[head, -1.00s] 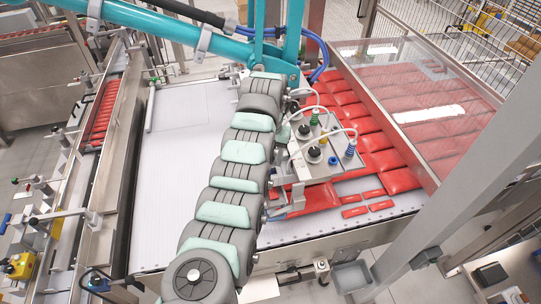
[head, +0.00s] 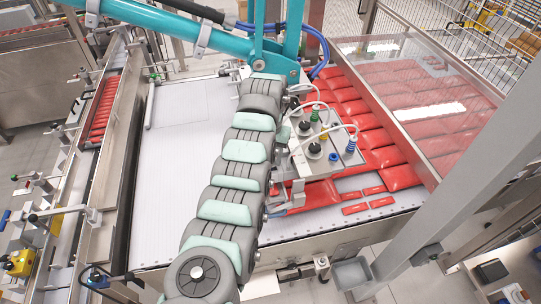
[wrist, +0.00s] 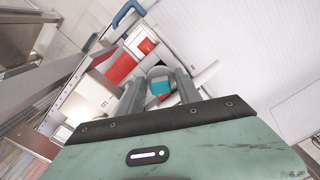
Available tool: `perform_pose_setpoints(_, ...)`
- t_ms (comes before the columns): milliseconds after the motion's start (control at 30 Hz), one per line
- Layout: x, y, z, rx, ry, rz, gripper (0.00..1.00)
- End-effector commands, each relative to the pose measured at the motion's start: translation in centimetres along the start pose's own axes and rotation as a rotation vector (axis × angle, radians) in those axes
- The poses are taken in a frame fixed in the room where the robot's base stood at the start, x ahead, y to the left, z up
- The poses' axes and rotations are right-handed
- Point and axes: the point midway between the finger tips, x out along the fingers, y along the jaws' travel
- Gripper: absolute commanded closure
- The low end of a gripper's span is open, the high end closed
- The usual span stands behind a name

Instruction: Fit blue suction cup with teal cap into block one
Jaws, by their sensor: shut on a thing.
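In the wrist view my gripper (wrist: 166,78) is shut on a small part with a teal cap (wrist: 161,89). I take it to be the suction cup; its blue body is hidden between the fingers. In the head view my own arm hides most of the gripper and the held part. The picker plate (head: 300,166) stands right of my arm, with black knobs and several coloured suction cups on white hoses. A pale block (head: 298,192) stands near the plate's lower edge. I cannot tell which block is block one.
Red packets (head: 350,111) lie in rows right of the picker plate, partly under a clear guard (head: 425,95). A teal frame bar (head: 165,20) and blue hoses cross above. The white conveyor (head: 180,170) left of my arm is clear.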

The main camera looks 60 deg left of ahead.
Motion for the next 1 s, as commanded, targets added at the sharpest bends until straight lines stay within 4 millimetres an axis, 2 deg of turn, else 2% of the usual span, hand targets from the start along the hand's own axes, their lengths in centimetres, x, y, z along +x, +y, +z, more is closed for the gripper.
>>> perform_pose_setpoints(600,1.9,0.1,0.0,0.002,-0.001,0.000,0.85)
perform_pose_setpoints(900,2.0,0.1,0.0,0.001,0.000,0.000,0.85)
perform_pose_setpoints(933,2.0,0.1,0.0,0.001,0.000,0.000,0.59)
perform_pose_setpoints(1000,2.1,0.1,0.0,0.001,0.000,0.000,0.53)
